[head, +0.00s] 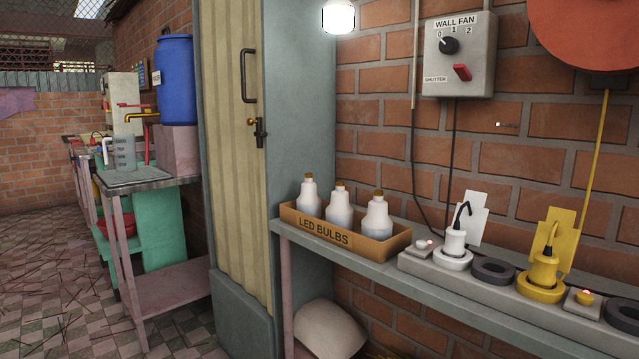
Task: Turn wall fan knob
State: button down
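The wall fan control box (459,60) is a grey panel on the brick wall at the upper right, labelled "WALL FAN" with marks 0, 1 and 2. Its black round knob (449,45) sits under the marks, and its light pointer line looks turned toward the 0 at the upper left. A red switch (462,72) beside the word "SHUTTER" is below the knob. My gripper is not in view.
A grey shelf (384,270) runs along the wall below the box. It bears a cardboard box of LED bulbs (330,234), a white plug unit (455,245) and a yellow one (543,270). A large red disc (590,30) hangs to the right. A tall cabinet (300,120) stands at left.

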aim_at(449, 45)
jog(key=u, duration=0.8)
jog(key=k, duration=0.8)
jog(key=z, duration=0.95)
